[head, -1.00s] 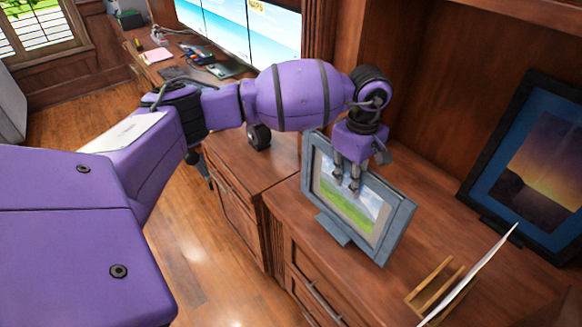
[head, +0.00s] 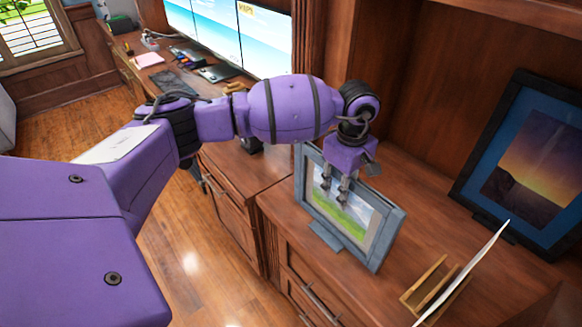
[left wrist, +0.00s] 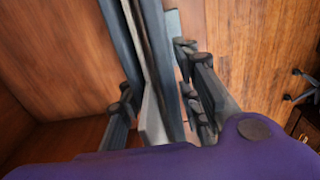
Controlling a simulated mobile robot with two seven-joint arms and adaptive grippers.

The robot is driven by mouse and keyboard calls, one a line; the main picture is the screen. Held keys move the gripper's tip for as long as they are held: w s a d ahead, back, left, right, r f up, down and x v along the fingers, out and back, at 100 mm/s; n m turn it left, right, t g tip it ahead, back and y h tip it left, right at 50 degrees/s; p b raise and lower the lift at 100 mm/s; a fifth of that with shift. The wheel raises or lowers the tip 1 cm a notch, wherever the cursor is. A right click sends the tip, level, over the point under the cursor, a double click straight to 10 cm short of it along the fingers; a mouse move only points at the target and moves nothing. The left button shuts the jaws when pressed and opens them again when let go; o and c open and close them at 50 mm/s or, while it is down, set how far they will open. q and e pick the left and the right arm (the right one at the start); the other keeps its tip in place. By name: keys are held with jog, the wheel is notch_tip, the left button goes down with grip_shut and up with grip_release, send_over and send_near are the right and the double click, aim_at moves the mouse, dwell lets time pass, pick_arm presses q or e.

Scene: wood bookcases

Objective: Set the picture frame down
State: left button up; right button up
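The picture frame (head: 380,240) has a grey-blue border and a green landscape picture. It is near the front edge of the wooden desktop (head: 420,215), leaning back slightly, its lower edge at or just above the wood; I cannot tell if it touches. My left gripper (head: 334,190) reaches down over its top edge, with fingers in front of the picture. In the left wrist view the frame (left wrist: 150,70) runs edge-on between the fingers (left wrist: 155,100), which sit close against both sides. My right gripper is not in view.
A dark-edged sunset picture (head: 525,165) leans at the back right. A wooden letter holder (head: 430,285) with a white sheet stands to the right of the frame. Monitors (head: 225,35) stand at the back left. Bare desktop lies between the frame and the sunset picture.

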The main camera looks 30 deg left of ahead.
pick_arm(q)
notch_tip(320, 180, up, 12)
jog(key=shift+r, duration=0.15)
dwell(0.3)
